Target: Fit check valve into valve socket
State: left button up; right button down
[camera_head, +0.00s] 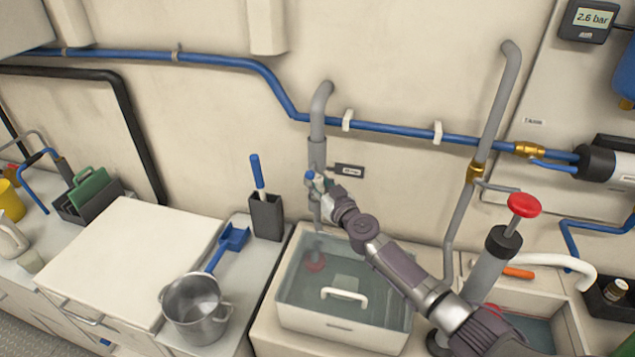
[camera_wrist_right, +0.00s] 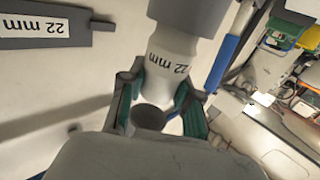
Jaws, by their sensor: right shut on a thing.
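The check valve (camera_wrist_right: 172,66) is a pale grey cylinder marked "22 mm" in the right wrist view. My right gripper (camera_wrist_right: 160,108) is shut on its lower part with green-padded fingers. A darker grey pipe end (camera_wrist_right: 188,12), which looks like the valve socket, is directly above the valve. The two meet or overlap in that view; I cannot tell how deep the valve sits. In the head view the grey wall pipe (camera_head: 317,128) comes down to my right gripper (camera_head: 317,184). The gripper hides most of the valve there. My left gripper is not in view.
A dark "22 mm" tag (camera_head: 349,171) is on the wall beside the pipe. A hand pump with a red knob (camera_head: 524,205) is to the right. A steel pot (camera_head: 194,308) and a blue scoop (camera_head: 232,238) are to the left.

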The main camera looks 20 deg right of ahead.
jog(key=shift+f, duration=0.2)
jog(key=c, duration=0.7)
grip_release()
jog(key=shift+r, duration=0.1)
